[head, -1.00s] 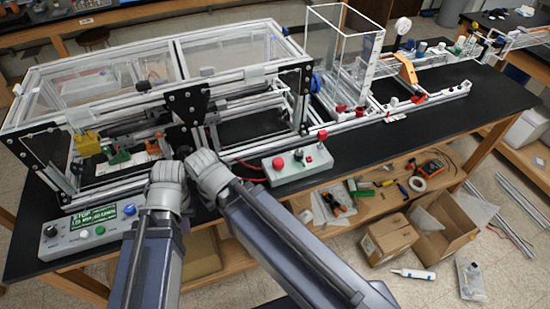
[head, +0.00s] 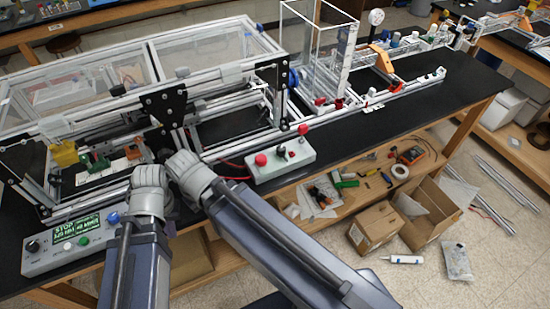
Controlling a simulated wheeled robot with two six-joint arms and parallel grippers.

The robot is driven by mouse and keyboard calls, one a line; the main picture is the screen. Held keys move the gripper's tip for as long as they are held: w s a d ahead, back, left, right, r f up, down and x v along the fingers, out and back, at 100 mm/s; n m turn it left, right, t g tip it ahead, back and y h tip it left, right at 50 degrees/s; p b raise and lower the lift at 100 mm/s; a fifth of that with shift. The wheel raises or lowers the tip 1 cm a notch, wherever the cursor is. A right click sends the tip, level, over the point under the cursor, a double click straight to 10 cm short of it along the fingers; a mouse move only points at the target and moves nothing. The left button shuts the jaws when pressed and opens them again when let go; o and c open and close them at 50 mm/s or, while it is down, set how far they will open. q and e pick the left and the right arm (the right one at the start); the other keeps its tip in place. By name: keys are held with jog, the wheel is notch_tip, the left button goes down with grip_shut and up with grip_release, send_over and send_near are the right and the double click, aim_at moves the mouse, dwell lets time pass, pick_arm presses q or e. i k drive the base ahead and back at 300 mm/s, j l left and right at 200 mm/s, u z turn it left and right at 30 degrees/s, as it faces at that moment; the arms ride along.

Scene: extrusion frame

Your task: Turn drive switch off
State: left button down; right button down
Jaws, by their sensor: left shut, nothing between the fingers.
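A grey control box (head: 262,175) stands at the front edge of the black table, right of my arms. I cannot read labels, so which control is the drive switch is unclear. My left gripper (head: 160,156) is shut and empty, small and dark against the frame, left of the box and apart from it. My right wrist (head: 190,172) is close beside it; the fingers of the right gripper are hidden.
A panel box (head: 65,262) with a lit green display, black knob and coloured buttons sits at the front left. The aluminium extrusion frame (head: 235,103) with clear panels stands behind my wrists. Tools and open cardboard boxes (head: 375,228) lie below the table edge. Black tabletop right of the box is clear.

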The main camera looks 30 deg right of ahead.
aim_at(281, 150)
jog(key=l+z, duration=0.35)
jog(key=i+l+z, duration=0.1)
jog(key=l+z, duration=0.25)
